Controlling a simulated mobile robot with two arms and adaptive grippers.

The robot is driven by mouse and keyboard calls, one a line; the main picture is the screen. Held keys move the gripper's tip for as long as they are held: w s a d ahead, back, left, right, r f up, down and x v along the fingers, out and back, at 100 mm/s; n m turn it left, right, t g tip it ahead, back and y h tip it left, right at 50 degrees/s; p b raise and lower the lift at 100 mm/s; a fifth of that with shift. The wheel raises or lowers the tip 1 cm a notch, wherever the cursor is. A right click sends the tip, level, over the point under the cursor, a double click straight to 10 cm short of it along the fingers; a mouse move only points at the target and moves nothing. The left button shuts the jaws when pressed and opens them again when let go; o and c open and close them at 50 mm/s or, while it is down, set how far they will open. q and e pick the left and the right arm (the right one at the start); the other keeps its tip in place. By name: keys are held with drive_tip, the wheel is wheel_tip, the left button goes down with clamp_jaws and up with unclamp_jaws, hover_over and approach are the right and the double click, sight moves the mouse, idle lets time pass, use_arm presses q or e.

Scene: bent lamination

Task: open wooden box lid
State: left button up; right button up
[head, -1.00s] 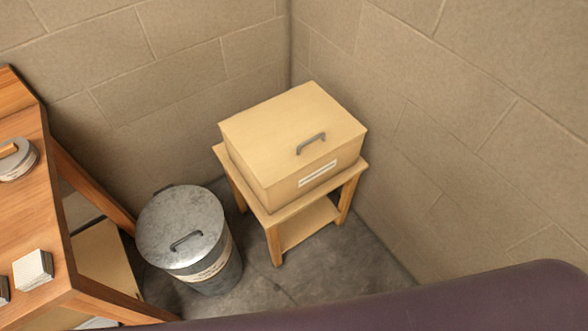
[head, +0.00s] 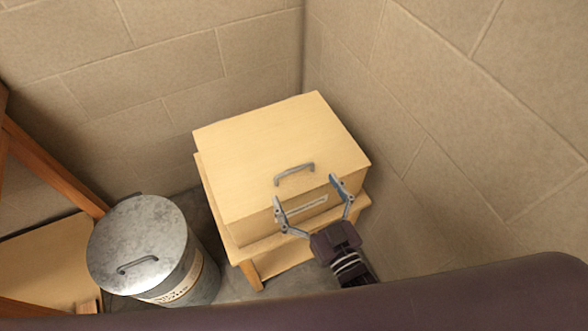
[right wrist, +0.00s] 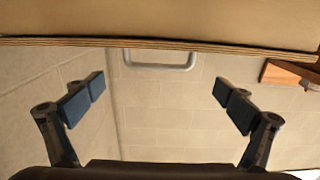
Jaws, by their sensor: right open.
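A pale wooden box (head: 250,150) with its lid shut stands in the corner of the room. A grey bar handle (head: 294,172) is on the lid near its front edge. In the right wrist view, the handle (right wrist: 158,65) shows centred between the fingers, beside the layered lid edge (right wrist: 150,42). My right gripper (head: 307,192) is open and empty at the front of the box, its fingers spread near the front edge, below the handle in the head view. Whether they touch the box I cannot tell. My left gripper is not in view.
The box rests on a small wooden stand (head: 256,272). A metal bin (head: 140,235) with a handled lid stands to its left. Block walls (head: 450,130) close in behind and to the right. Part of a wooden table (head: 55,165) shows at the left edge.

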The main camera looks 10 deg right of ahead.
sight(295, 168)
drive_tip(key=x, duration=0.5)
drive_tip(key=shift+w, duration=0.1)
drive_tip(key=shift+w+a, duration=0.1)
drive_tip(key=shift+w, duration=0.3)
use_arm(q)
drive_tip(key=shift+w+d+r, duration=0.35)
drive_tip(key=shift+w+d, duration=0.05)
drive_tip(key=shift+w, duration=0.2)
use_arm(e)
drive_tip(key=shift+w+f, duration=0.1)
